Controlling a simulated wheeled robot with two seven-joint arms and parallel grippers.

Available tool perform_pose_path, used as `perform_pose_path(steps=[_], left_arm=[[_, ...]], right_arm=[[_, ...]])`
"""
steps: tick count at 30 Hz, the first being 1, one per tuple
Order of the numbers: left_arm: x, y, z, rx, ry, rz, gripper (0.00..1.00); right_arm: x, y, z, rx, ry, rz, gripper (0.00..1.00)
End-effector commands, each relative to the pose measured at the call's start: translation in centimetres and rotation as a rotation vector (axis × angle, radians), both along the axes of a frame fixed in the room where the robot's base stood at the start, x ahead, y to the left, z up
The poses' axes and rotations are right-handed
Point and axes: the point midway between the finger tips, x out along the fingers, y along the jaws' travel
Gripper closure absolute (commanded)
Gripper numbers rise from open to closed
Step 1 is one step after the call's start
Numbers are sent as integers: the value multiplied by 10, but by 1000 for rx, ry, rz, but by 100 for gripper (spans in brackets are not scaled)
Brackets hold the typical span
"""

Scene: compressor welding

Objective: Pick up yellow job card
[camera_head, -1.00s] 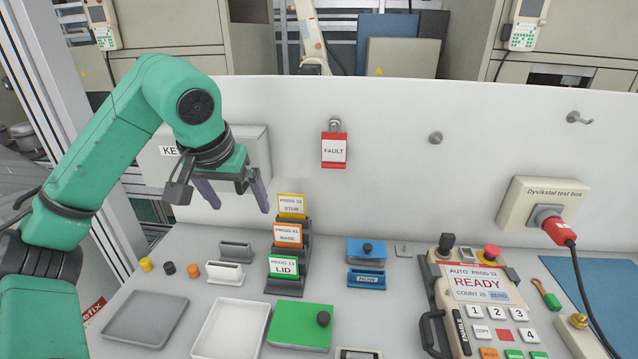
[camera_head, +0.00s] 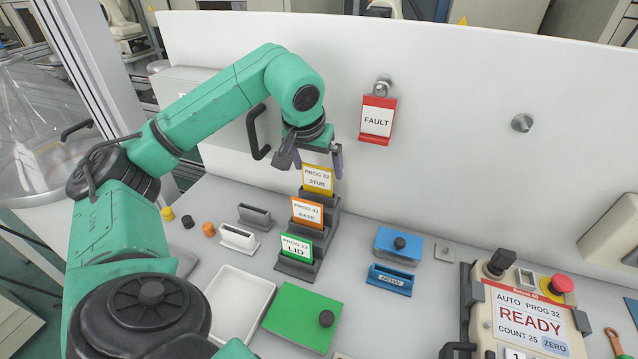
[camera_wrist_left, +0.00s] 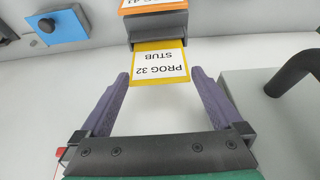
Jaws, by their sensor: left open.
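The yellow job card (camera_head: 318,179), marked PROG 32 STUB, stands upright in the top, rearmost slot of the dark stepped card rack (camera_head: 327,222). My left gripper (camera_head: 318,172) is open at the card's upper part. In the left wrist view the yellow card (camera_wrist_left: 160,66) lies between the tips of the two purple fingers of the left gripper (camera_wrist_left: 160,85), with a gap on each side. The card's lower end is hidden in its slot. My right gripper is not in view.
An orange card (camera_head: 307,213) and a green card (camera_head: 296,247) stand in the lower rack slots. A red FAULT card (camera_head: 377,120) hangs on the white back panel (camera_head: 450,90). A blue holder (camera_head: 390,280) and a control box (camera_head: 530,320) stand to the right.

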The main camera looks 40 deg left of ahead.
Motion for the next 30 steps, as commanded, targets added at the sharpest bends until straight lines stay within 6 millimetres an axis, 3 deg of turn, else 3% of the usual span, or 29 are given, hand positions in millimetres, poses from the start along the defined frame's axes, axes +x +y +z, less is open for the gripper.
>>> perform_pose_path(steps=[6, 12, 13, 15, 18, 26, 30], left_arm=[[13, 4, -32, 0, 1, 1, 0], [14, 4, -35, 0, -1, 0, 0], [14, 4, -35, 0, -1, 0, 8], [14, 4, -35, 0, -1, 0, 34], [14, 4, -35, 0, -1, 0, 67], [14, 3, -33, 0, -1, 1, 67], [15, 3, -20, -1, -5, 0, 67]], right_arm=[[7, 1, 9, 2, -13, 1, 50], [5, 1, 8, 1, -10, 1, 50], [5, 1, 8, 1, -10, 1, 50], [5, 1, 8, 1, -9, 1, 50], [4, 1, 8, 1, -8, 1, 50], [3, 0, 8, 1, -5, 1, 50], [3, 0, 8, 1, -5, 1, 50]])
